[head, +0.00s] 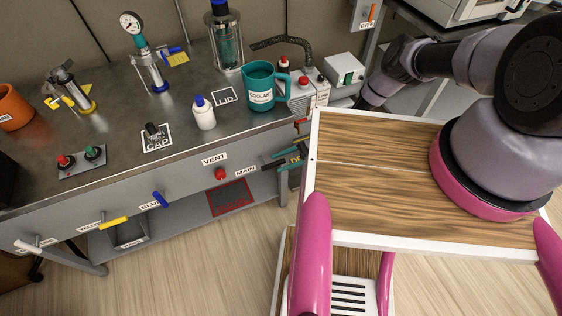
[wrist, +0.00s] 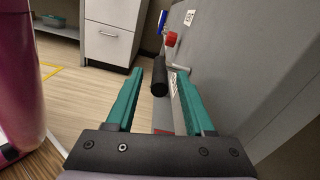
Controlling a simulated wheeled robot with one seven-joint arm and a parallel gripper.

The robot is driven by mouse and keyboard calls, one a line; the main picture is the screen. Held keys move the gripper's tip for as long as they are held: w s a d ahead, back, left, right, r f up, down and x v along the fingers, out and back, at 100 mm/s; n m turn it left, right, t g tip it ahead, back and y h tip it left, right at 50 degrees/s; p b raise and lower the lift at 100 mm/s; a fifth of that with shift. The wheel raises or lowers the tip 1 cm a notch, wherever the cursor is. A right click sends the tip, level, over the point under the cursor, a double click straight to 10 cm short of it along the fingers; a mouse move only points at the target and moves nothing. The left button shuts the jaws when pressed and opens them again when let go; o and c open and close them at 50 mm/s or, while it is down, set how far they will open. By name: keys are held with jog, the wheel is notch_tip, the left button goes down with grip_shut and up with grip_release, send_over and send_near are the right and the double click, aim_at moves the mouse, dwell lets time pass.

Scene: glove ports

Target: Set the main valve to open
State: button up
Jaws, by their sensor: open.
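The main valve's black handle (wrist: 160,76) shows in the wrist view, on a grey stem coming out of the bench's front panel. In the head view, the white MAIN label (head: 246,170) is on the panel, just left of my gripper (head: 288,160), which is partly hidden there by my arm and the wooden board. In the wrist view, my gripper (wrist: 160,70) is open. Its teal fingers stand to either side of the black handle, with a gap on both sides. I cannot tell whether the handle is fully between the fingertips or just beyond them.
The red VENT knob (head: 220,174), blue handle (head: 160,199) and yellow handle (head: 113,223) stick out along the same panel. A teal coolant jug (head: 262,87) and white bottle (head: 203,113) stand on the bench top. Floor in front of the panel is clear.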

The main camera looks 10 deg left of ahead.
jog(key=shift+s+a, duration=0.1)
jog(key=shift+a, duration=0.1)
grip_shut()
dwell(1.4)
